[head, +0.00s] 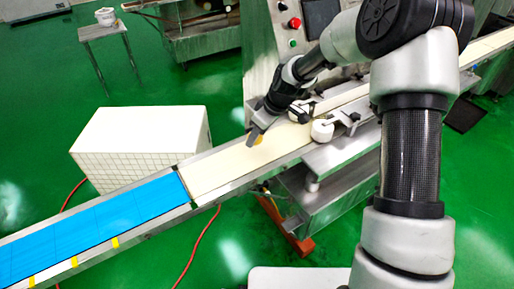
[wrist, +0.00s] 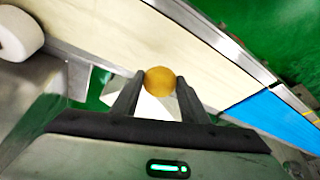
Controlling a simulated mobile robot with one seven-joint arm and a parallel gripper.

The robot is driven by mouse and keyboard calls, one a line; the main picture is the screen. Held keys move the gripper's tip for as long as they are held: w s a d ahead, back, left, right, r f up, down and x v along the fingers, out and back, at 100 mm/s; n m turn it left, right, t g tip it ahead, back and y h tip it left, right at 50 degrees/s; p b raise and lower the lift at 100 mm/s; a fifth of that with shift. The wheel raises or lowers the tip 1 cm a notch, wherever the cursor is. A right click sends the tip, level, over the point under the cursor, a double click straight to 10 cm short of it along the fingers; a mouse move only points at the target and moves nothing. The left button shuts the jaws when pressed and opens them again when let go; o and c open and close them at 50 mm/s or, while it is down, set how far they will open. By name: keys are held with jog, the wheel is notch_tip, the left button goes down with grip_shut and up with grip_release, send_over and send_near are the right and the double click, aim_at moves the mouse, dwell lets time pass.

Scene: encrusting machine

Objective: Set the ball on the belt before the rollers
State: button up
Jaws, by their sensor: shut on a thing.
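An orange-brown ball (wrist: 160,81) sits between the two fingertips of my gripper (wrist: 153,85) in the wrist view. The fingers are shut on it. In the head view my gripper (head: 257,134) is over the cream belt (head: 226,172), and a sliver of the ball (head: 259,140) shows beside the fingers. I cannot tell whether the ball touches the belt. Two white rollers stand to the right of my gripper; the nearer roller (head: 322,131) is clear, and the farther one is partly hidden. A roller (wrist: 17,36) also shows at the wrist view's upper left.
A blue belt (head: 95,226) continues the line to the lower left. Metal rails edge the belts. A white tiled block (head: 140,150) stands on the green floor behind the line. The machine housing (head: 262,60) with buttons rises behind the rollers. The cream belt left of my gripper is clear.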

jog(key=shift+f, duration=2.2)
jog(key=o, duration=1.1)
jog(key=shift+f, duration=0.1)
